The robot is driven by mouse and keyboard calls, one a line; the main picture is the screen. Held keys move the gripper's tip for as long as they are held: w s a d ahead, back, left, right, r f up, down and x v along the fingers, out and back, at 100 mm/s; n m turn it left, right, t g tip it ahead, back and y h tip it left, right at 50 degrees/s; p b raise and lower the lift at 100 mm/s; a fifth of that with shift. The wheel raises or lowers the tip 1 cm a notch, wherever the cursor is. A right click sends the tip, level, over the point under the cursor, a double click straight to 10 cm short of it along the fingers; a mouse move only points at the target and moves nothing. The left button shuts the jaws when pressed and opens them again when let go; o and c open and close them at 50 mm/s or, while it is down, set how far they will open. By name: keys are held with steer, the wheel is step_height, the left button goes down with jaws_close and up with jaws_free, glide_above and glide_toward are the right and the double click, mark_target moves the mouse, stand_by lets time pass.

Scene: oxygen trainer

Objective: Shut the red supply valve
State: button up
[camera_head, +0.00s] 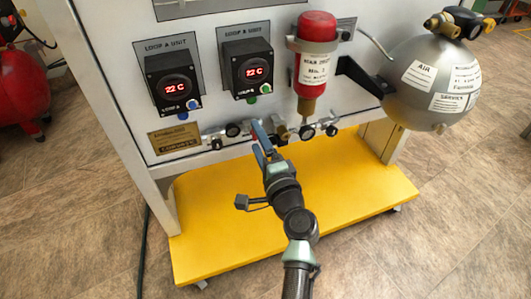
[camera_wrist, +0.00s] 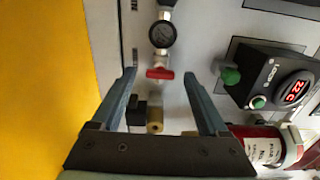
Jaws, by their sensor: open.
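The red supply valve (camera_wrist: 160,73) shows in the wrist view as a small red handle on a pipe, just below a round black gauge (camera_wrist: 162,34). My gripper (camera_wrist: 160,74) is open. In that view its two blue-grey fingers stand to either side of the red handle, with visible gaps. I cannot tell whether the tips reach its depth. In the head view my gripper (camera_head: 262,133) is at the pipe row low on the panel front, and I cannot make out the red handle there.
A brass fitting (camera_wrist: 155,120) lies between the fingers' lower parts in the wrist view. A red-capped cylinder (camera_head: 315,65) and a grey tank (camera_head: 430,80) are at right. Two display units (camera_head: 174,82) are above the pipes. A yellow platform (camera_head: 215,220) lies below.

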steer(key=p+v, duration=0.3)
steer(key=v, duration=0.9)
steer(key=shift+s, duration=0.3)
steer(key=shift+d, duration=0.15)
steer(key=w+a+r+n+t+p, duration=0.1)
steer(key=a+r+n+t+p, duration=0.35)
steer(key=r, duration=1.45)
steer(key=w+a+r+n+g+p, duration=0.15)
steer(key=r+n, duration=0.65)
steer(key=r, duration=1.1)
steer(key=s+r+n+t+h+p, duration=0.1)
steer(key=s+r+t+h+p, duration=0.1)
steer(key=s+r, duration=0.5)
steer(key=s+d+r+t+h+p, duration=0.1)
steer(key=s+r+t+h+p, duration=0.15)
steer(key=r, duration=0.85)
steer(key=s+r+n+t+h+p, duration=0.1)
steer(key=s+r+t, duration=0.25)
steer(key=r, duration=0.45)
step_height(320, 180, up, 35)
steer(key=p, duration=3.6)
steer(key=shift+d+r+g, duration=0.2)
steer(key=shift+r+g, duration=0.05)
steer(key=shift+g, duration=0.15)
steer(key=shift+s, duration=0.1)
